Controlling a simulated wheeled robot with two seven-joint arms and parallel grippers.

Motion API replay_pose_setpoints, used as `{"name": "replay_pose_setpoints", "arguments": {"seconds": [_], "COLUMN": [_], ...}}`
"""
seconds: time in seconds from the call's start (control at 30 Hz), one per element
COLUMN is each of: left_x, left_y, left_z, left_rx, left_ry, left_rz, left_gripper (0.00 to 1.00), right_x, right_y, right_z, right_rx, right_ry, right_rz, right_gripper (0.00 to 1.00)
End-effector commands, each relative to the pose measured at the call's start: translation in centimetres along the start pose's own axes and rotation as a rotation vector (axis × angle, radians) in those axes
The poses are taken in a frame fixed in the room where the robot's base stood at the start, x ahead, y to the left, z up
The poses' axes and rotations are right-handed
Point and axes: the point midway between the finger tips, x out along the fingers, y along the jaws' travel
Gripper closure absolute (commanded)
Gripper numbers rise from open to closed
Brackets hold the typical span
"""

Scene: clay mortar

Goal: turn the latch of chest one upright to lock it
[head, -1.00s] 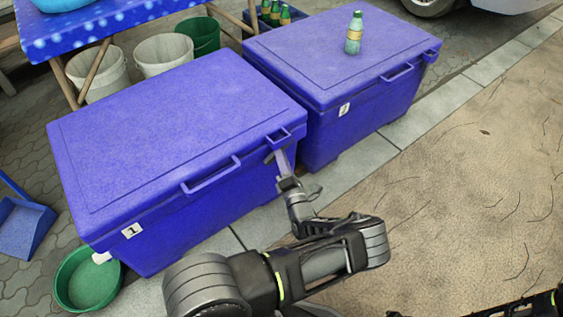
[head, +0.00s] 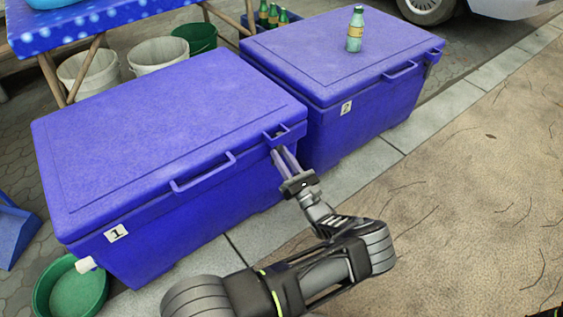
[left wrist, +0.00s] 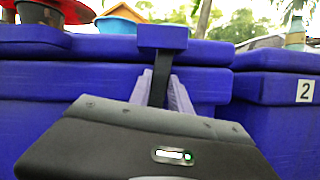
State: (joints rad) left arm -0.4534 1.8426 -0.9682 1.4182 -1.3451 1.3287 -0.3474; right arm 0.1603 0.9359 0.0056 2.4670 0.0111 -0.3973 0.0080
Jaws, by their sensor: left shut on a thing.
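Chest one (head: 150,150) is a blue lidded box with a "1" label low on its front left. Its latch housing (head: 277,136) sticks out at the right end of the lid's front edge; it also shows in the left wrist view (left wrist: 162,38). A dark latch bar (left wrist: 160,78) hangs below the housing, looking upright in the wrist view. My left gripper (head: 284,160) is shut on this latch, with one pale lilac finger (left wrist: 180,98) on each side of the bar. The bar's lower end is hidden behind the gripper body. My right gripper is not in view.
Chest two (head: 335,65) stands close on the right with a bottle (head: 355,30) on its lid. A green basin (head: 75,290) and a blue dustpan (head: 15,235) lie at the left. Buckets (head: 158,55) stand behind. The paving at the front right is clear.

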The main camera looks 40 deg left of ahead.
Motion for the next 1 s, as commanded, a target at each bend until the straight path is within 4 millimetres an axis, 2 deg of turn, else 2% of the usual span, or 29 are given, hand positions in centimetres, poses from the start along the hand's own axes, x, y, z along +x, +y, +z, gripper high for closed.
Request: {"name": "replay_pose_setpoints", "arguments": {"seconds": [0.03, 0.23, 0.83, 0.87, 1.0], "left_x": [-0.1, -0.1, 0.0, 0.0, 0.0], "left_y": [-0.1, -0.2, -0.2, -0.2, -0.2], "left_z": [-0.4, -0.2, 0.0, 0.0, 0.0], "left_rx": [-0.032, -0.127, -0.176, -0.176, -0.175], "left_ry": [0.002, 0.003, 0.003, 0.003, 0.002], "left_rz": [0.013, 0.052, 0.072, 0.072, 0.072], "left_gripper": [1.0, 1.0, 1.0, 0.75, 0.63], "right_x": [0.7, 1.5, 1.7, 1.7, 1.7], "right_y": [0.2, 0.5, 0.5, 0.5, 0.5], "right_z": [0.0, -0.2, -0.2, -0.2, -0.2], "right_rx": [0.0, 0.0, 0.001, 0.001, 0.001], "right_ry": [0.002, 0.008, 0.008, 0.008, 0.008], "right_rz": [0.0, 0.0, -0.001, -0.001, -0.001], "right_gripper": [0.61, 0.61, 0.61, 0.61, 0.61]}}
